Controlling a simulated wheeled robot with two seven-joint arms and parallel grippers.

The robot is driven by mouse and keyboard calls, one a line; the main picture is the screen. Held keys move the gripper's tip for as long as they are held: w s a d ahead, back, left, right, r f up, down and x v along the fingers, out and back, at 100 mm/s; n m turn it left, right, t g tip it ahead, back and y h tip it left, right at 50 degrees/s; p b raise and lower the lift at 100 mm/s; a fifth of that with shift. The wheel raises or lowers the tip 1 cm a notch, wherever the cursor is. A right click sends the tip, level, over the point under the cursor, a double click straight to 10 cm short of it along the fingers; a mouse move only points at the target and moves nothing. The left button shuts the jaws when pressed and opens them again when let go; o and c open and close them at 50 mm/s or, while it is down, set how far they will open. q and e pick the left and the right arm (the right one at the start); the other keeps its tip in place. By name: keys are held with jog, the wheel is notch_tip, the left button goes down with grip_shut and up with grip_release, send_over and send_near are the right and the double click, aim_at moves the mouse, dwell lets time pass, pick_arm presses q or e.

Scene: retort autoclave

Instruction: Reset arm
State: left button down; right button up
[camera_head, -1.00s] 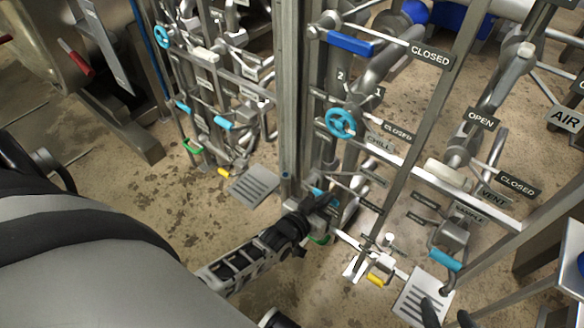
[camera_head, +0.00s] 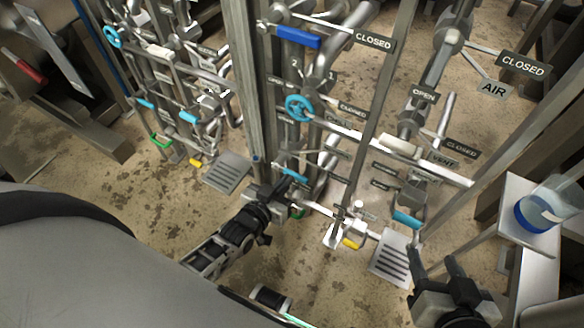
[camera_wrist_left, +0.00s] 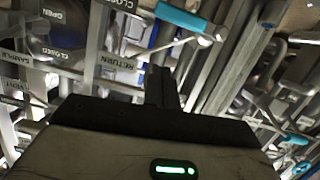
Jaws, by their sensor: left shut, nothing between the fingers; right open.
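My left gripper (camera_head: 285,183) reaches up from the lower left of the head view, in front of the pipe frame and low beside its upright post. In the left wrist view its fingers (camera_wrist_left: 161,82) are together with nothing between them. A light blue handle (camera_wrist_left: 185,18) and a RETURN label (camera_wrist_left: 117,63) show beyond them. From these views I cannot tell whether the fingers touch any pipe. My right gripper (camera_head: 436,264) is at the lower right of the head view, its two dark fingers apart and empty, right of a slotted floor plate.
The pipe frame carries a blue valve wheel (camera_head: 299,107), a dark blue lever (camera_head: 298,37) and several labels. Open floor lies at left.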

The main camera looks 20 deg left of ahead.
pick_arm(q)
jog(key=shift+p+v, duration=0.3)
jog(key=shift+v, duration=2.1)
pick_arm(e)
jog(key=shift+r, duration=0.15)
pick_arm(q)
jog(key=shift+d+r, duration=0.1)
jog(key=s+r+m+g+y, duration=0.1)
jog(key=s+r+m+g, duration=0.1)
jog(key=s+r+g, duration=1.05)
jog(key=w+d+r+t+h+p, duration=0.3)
jog(key=w+d+r+t+p, duration=0.1)
jog(key=w+d+t+p, duration=0.1)
jog(key=d+t+p, duration=0.1)
jog(key=t+p, duration=0.1)
jog(key=t, duration=0.1)
jog(key=shift+w+d, duration=0.2)
pick_arm(e)
jog(key=shift+d+r+g, duration=0.15)
jog(key=shift+r+g, duration=0.05)
jog(key=shift+r, duration=0.45)
jog(key=shift+d+r+g, duration=0.15)
jog(key=shift+r+g, duration=0.05)
jog(key=shift+r, duration=0.4)
